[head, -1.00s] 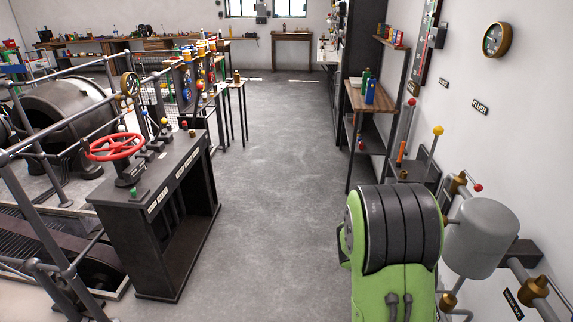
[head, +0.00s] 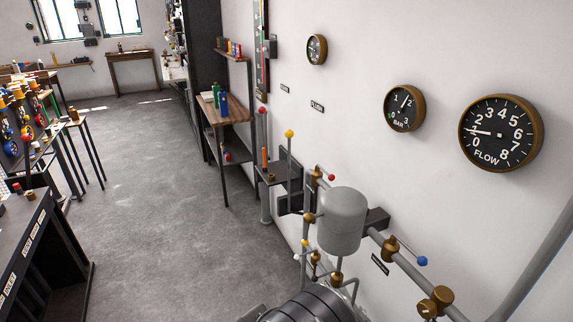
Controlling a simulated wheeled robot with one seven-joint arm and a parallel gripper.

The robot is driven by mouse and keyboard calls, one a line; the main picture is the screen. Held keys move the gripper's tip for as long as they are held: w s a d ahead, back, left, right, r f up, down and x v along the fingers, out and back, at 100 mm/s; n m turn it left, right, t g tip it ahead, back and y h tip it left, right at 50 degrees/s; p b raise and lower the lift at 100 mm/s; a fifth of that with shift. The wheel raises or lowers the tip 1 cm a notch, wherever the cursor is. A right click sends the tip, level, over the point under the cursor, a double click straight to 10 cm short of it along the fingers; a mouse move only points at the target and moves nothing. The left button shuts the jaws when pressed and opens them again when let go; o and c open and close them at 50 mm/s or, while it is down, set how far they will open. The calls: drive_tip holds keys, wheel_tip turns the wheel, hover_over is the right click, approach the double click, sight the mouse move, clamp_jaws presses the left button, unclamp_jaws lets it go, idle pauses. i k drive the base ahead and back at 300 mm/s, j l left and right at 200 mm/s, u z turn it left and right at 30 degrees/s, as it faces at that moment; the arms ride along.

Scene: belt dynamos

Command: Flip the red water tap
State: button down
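A small red-knobbed lever (head: 331,177) sits at a brass valve on the wall piping, just above and left of a grey tank (head: 341,221). A second, taller lever with a red ball (head: 262,110) stands farther back along the wall. I cannot tell from the picture alone which of the two is the red water tap. My gripper is not in view.
A blue-knobbed lever (head: 422,261) sits on the pipe right of the tank, and a yellow-ball lever (head: 289,134) stands behind it. The FLOW gauge (head: 499,133) and BAR gauge (head: 404,107) hang above. A dark console (head: 35,250) stands at left. The grey floor (head: 170,190) between is open.

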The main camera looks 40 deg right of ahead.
sight(331, 177)
drive_tip(key=z, duration=1.6)
drive_tip(key=i+j, duration=0.4)
drive_tip(key=j, duration=0.25)
drive_tip(key=i+j+z, duration=0.1)
drive_tip(key=i+j, duration=0.25)
drive_tip(key=j, duration=0.3)
drive_tip(key=i+j+z, duration=0.1)
drive_tip(key=i, duration=0.4)
drive_tip(key=i+j+z, duration=0.1)
drive_tip(key=i+j, duration=0.3)
drive_tip(key=i+l, duration=0.2)
drive_tip(key=i, duration=0.2)
